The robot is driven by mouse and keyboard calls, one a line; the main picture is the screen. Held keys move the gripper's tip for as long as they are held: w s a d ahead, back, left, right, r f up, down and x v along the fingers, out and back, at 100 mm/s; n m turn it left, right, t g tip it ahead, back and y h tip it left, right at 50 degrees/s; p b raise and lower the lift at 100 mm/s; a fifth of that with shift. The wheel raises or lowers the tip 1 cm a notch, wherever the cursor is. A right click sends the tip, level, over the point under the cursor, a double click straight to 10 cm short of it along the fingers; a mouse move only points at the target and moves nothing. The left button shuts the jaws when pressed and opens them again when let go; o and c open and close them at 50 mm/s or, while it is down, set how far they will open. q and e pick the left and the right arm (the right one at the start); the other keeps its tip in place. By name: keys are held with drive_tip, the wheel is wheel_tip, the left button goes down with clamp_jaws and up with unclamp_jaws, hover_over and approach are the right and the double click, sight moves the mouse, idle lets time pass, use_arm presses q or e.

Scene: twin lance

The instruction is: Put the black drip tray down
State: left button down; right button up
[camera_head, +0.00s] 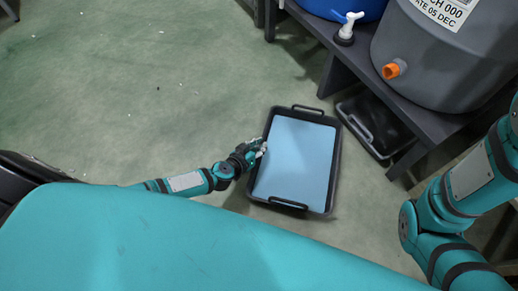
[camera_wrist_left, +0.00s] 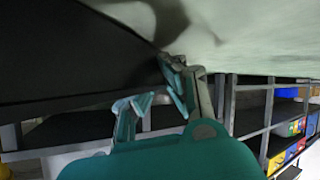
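A black drip tray (camera_head: 334,168) with a flat light-blue inside and a handle at each short end is in the middle of the head view, over the green floor. My left gripper (camera_head: 262,148) is at its left long rim. In the left wrist view, the two fingers of the left gripper (camera_wrist_left: 157,82) are spread apart, beside a large dark surface that looks like the tray. Whether a finger touches the rim I cannot tell. My right arm shows at the right of the head view; its gripper is out of view.
A dark bench (camera_head: 425,118) at the upper right carries a grey drum (camera_head: 440,55) with an orange tap and a blue barrel (camera_head: 318,8). Another black tray (camera_head: 378,122) lies beneath the bench. The floor (camera_head: 130,90) to the left is clear.

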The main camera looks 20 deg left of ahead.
use_arm(q)
drive_tip(key=shift+w+r, duration=0.1)
drive_tip(key=shift+r, duration=0.05)
drive_tip(key=c, duration=1.5)
unclamp_jaws()
drive_tip(key=shift+f, duration=0.2)
drive_tip(key=shift+r, duration=0.1)
